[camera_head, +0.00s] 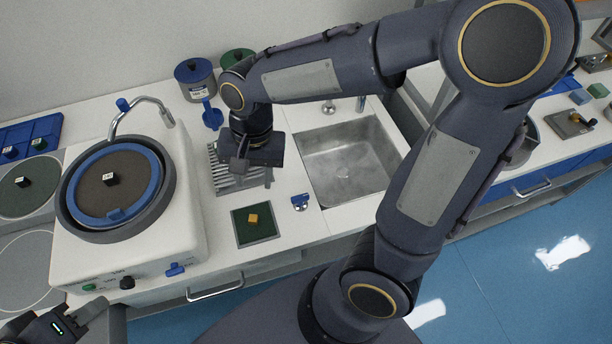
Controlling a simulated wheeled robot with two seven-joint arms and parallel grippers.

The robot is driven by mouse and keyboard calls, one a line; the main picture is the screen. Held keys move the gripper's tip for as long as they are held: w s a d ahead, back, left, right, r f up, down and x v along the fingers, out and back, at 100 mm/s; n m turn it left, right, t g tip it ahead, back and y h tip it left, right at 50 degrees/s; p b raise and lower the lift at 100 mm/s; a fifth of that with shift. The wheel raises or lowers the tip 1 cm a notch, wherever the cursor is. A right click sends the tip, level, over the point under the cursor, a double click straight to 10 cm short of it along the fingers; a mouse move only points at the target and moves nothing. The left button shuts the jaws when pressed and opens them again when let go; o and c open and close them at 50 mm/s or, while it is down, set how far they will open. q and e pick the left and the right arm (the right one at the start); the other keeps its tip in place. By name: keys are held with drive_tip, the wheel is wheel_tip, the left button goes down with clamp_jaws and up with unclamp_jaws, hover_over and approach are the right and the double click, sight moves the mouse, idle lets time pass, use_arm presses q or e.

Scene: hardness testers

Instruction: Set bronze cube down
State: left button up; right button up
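A small golden-bronze cube (253,218) sits on a dark green pad in a square grey-rimmed tray (239,240) on the white counter. My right arm reaches across from the right. Its gripper (240,168) is above a slatted metal rack, behind the cube and apart from it. Its fingertips are seen from above and their opening is unclear. My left gripper (92,312) is at the bottom left edge, low in front of the counter and far from the cube. It is partly cut off, and its opening is unclear.
The slatted rack (222,180) lies behind the tray. A steel sink (350,165) is to the right. A small blue-and-white item (300,202) lies between tray and sink.

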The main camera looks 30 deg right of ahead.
drive_tip(key=s+d+r+n+t+y, duration=0.2)
drive_tip(key=s+d+r+n+t, duration=0.3)
drive_tip(key=s+d, duration=0.3)
drive_tip(key=s+t, duration=0.1)
drive_tip(key=s, duration=0.1)
drive_tip(key=shift+s, duration=0.3)
